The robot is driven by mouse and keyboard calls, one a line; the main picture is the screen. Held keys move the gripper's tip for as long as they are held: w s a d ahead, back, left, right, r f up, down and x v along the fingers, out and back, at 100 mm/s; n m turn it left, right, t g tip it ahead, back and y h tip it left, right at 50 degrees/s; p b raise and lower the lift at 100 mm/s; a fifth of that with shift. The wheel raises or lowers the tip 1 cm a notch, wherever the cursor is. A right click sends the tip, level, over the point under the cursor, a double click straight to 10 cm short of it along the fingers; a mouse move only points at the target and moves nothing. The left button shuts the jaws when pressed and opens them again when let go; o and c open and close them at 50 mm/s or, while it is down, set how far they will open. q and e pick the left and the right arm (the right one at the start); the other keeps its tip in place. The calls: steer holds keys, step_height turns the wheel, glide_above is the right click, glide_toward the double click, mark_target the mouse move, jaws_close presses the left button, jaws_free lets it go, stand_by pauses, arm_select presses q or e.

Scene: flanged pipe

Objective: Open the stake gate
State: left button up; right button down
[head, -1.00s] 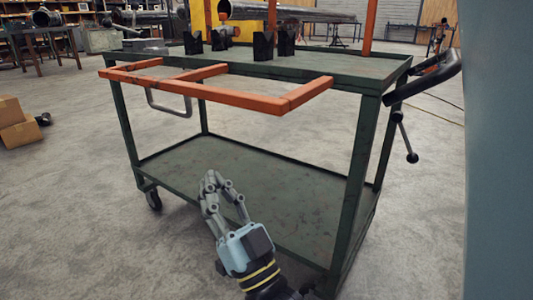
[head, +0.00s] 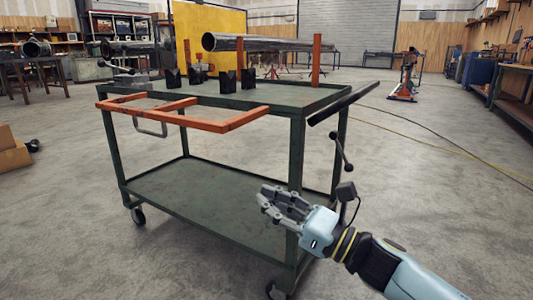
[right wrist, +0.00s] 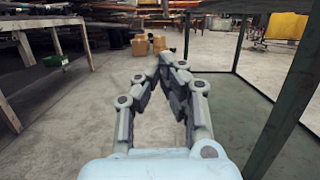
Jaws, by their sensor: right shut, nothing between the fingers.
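The orange stake gate (head: 190,113) is a flat frame that sticks out level from the near side of the green cart (head: 215,210), at about the height of its top. A grey bent handle (head: 152,130) hangs below the gate's left part. My right gripper (head: 265,197) is shut and empty, low in front of the cart's near right leg, well below the gate and apart from it. In the right wrist view its fingers (right wrist: 168,62) close together with nothing between them. My left gripper is not in view.
A steel pipe (head: 262,43) lies above the cart top near orange posts (head: 316,60). Black V-shaped blocks (head: 228,83) stand on the top. A black bar (head: 343,104) juts from the cart's right end. Cardboard boxes (head: 12,152) sit at left. The floor between is open.

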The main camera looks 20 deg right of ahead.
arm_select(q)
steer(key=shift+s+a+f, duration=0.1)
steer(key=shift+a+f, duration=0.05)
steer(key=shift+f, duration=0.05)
arm_select(e)
steer(key=w+a+r, duration=0.6)
steer(key=w+r, duration=0.1)
steer(key=w, duration=0.1)
steer(key=shift+w+r, duration=0.2)
